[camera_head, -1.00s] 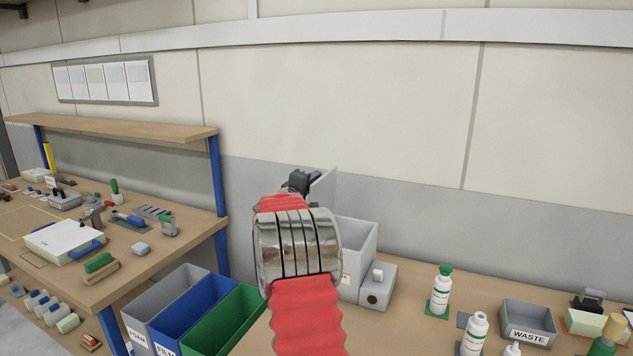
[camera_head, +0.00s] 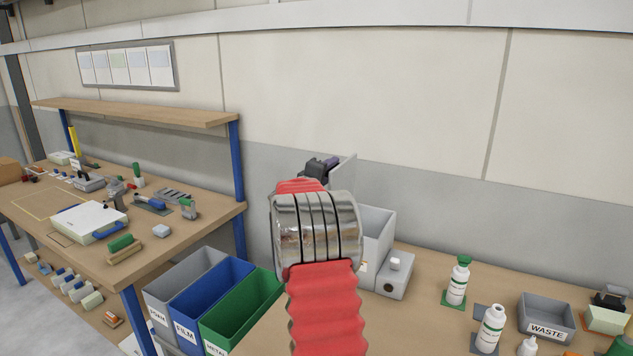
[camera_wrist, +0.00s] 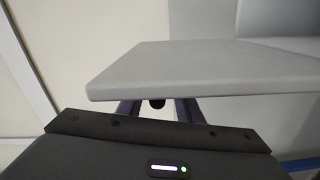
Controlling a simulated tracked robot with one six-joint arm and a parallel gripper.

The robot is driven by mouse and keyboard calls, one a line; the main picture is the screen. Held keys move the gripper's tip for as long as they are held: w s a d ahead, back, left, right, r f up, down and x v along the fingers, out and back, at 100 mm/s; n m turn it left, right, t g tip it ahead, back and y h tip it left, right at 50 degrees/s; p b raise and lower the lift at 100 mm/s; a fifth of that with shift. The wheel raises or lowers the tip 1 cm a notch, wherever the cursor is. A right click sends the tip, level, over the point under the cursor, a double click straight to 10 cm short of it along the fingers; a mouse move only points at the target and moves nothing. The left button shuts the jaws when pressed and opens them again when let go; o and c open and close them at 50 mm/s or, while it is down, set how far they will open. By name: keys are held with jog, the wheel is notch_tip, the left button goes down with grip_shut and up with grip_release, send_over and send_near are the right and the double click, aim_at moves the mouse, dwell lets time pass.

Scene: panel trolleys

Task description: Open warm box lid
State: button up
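The warm box (camera_head: 379,222) is the light grey box behind my arm in the head view; my wrist covers part of it. Its lid (camera_head: 347,172) stands raised at a steep tilt beside my gripper (camera_head: 321,168). In the wrist view the lid (camera_wrist: 200,65) is a flat grey panel close in front of my gripper (camera_wrist: 157,108). Two dark fingers show apart at their bases with a small black round part between them. The panel hides their tips, so I cannot tell whether they hold anything.
A small grey block unit (camera_head: 394,277) stands right of the box. White bottles (camera_head: 458,283) and a WASTE tray (camera_head: 547,315) are further right on the bench. Grey, blue and green bins (camera_head: 240,312) stand left of my arm. A shelved workbench (camera_head: 180,232) is at left.

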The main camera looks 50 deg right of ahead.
aim_at(335, 185)
jog(key=v, duration=1.2)
dwell(0.4)
